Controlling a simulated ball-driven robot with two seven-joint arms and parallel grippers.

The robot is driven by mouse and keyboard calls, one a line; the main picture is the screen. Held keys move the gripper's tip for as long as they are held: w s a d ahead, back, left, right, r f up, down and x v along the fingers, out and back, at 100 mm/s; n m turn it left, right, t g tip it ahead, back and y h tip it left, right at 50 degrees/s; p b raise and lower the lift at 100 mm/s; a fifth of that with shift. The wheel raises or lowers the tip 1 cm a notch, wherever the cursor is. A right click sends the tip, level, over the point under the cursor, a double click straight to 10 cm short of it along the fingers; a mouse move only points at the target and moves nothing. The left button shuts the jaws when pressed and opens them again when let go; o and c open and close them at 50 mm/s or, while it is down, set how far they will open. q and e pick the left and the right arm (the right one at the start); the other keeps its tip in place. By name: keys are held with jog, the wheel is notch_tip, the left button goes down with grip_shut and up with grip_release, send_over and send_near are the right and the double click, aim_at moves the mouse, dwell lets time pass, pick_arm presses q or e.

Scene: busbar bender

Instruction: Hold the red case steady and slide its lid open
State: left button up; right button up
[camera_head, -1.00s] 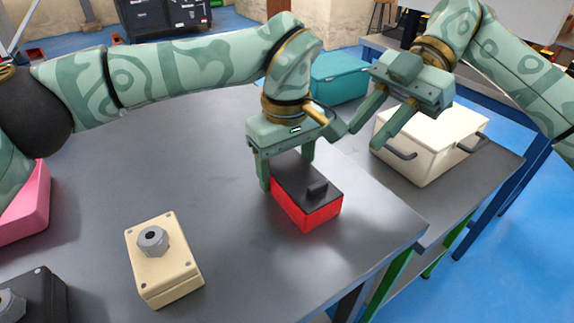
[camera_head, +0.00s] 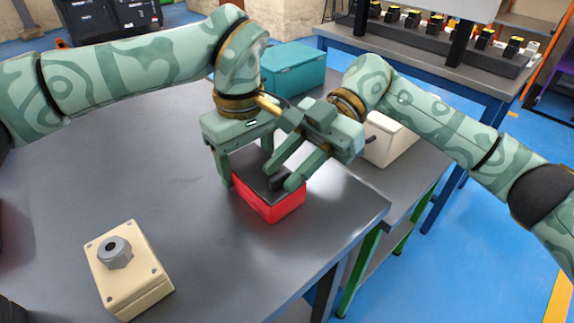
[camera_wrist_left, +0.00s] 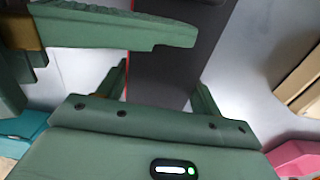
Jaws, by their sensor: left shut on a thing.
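The red case (camera_head: 268,207) sits on the grey table near its right edge. Its dark lid (camera_head: 246,165) covers the top and has a small black raised handle (camera_head: 278,183). My left gripper (camera_head: 243,172) is shut on the red case, with its fingers down along the sides; one finger is partly hidden. My right gripper (camera_head: 281,177) is open over the lid, its two fingertips apart on either side of the handle; contact is unclear. The left wrist view shows the lid (camera_wrist_left: 172,65) between my left fingers and a right gripper finger crossing over it.
A beige box with a grey knob (camera_head: 130,280) stands at the front left of the table (camera_head: 80,190). A teal case (camera_head: 295,68) is behind my grippers. A cream case (camera_head: 390,142) is beyond my right gripper. The table's left middle is clear.

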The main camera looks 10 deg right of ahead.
jog(key=shift+s+a+f, duration=0.1)
jog(key=shift+s+a, duration=0.05)
jog(key=shift+a, duration=0.05)
grip_shut()
jog(key=s+d, duration=0.1)
jog(key=s, duration=0.1)
jog(key=s+d, duration=0.4)
jog(key=s, duration=0.1)
grip_release()
jog(key=shift+w+d, duration=0.1)
jog(key=shift+w, duration=0.05)
